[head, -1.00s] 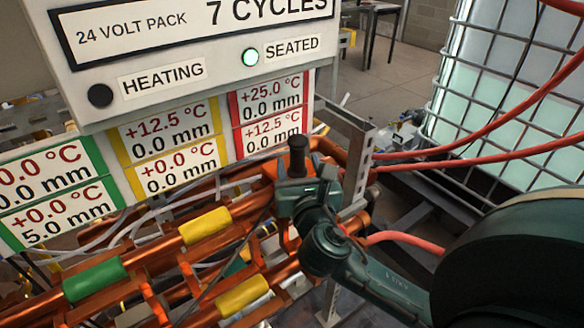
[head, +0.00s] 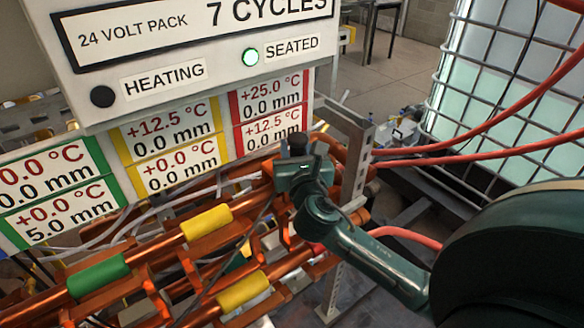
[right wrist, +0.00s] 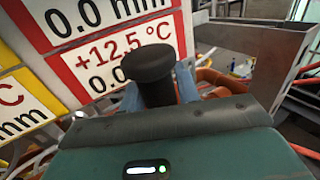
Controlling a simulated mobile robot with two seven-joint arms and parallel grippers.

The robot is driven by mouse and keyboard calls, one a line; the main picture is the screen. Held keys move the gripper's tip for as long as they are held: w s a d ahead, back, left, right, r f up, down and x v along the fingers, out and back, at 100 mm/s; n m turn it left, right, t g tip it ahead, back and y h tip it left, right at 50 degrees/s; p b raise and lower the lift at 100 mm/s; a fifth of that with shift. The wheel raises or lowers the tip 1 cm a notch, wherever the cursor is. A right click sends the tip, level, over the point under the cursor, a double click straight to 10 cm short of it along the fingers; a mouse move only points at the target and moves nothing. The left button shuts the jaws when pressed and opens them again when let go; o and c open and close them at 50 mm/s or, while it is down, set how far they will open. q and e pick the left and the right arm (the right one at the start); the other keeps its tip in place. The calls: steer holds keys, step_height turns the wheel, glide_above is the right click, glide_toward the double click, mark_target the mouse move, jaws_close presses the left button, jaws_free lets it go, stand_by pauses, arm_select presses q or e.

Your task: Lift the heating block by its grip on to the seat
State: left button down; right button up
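A black knob-topped grip (right wrist: 152,68) stands upright in the right wrist view, close in front of my right gripper (right wrist: 158,92). Blue-grey finger parts show on both sides of its stem; whether they touch it is hidden. In the head view the top of the grip (head: 297,146) shows just beyond the dark green body of my right gripper (head: 300,172), at the right end of the copper pipes. The heating block under the grip is hidden by the gripper. The seat cannot be made out. My left gripper is not in view.
A grey metal post (head: 352,160) stands right of the gripper; red hoses and a caged tank (head: 500,90) lie beyond.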

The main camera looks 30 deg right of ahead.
jaws_close()
stand_by(0.8)
steer(key=shift+r, duration=0.1)
